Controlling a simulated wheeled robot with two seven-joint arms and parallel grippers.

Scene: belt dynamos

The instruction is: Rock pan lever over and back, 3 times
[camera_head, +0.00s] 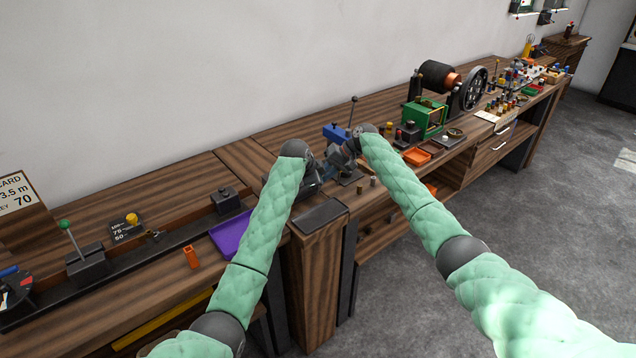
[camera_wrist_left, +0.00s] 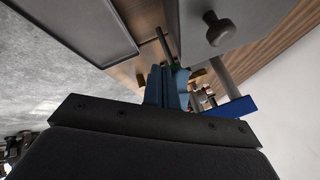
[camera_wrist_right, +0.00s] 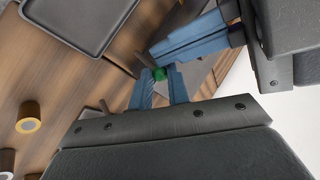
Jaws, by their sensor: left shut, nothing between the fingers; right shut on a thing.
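A green knob (camera_wrist_right: 159,74), which I take to be the top of the pan lever, sits between the fingertips of my right gripper (camera_wrist_right: 165,85) in the right wrist view. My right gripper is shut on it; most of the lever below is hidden. My left gripper (camera_wrist_right: 196,38) is shut and empty, its blue fingers close beside the right ones. In the left wrist view its fingertips (camera_wrist_left: 168,86) are together, with a little green behind them. In the head view both grippers meet over the bench, and the arms hide the lever there.
A dark flat tray (camera_head: 320,214) lies just in front of the grippers. A blue block (camera_head: 335,132) and a tall black lever (camera_head: 352,112) stand behind them. A green-framed machine (camera_head: 427,117) stands to the right, a purple tray (camera_head: 230,236) to the left. A grey box with a dark knob (camera_wrist_left: 219,29) is close to my left gripper.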

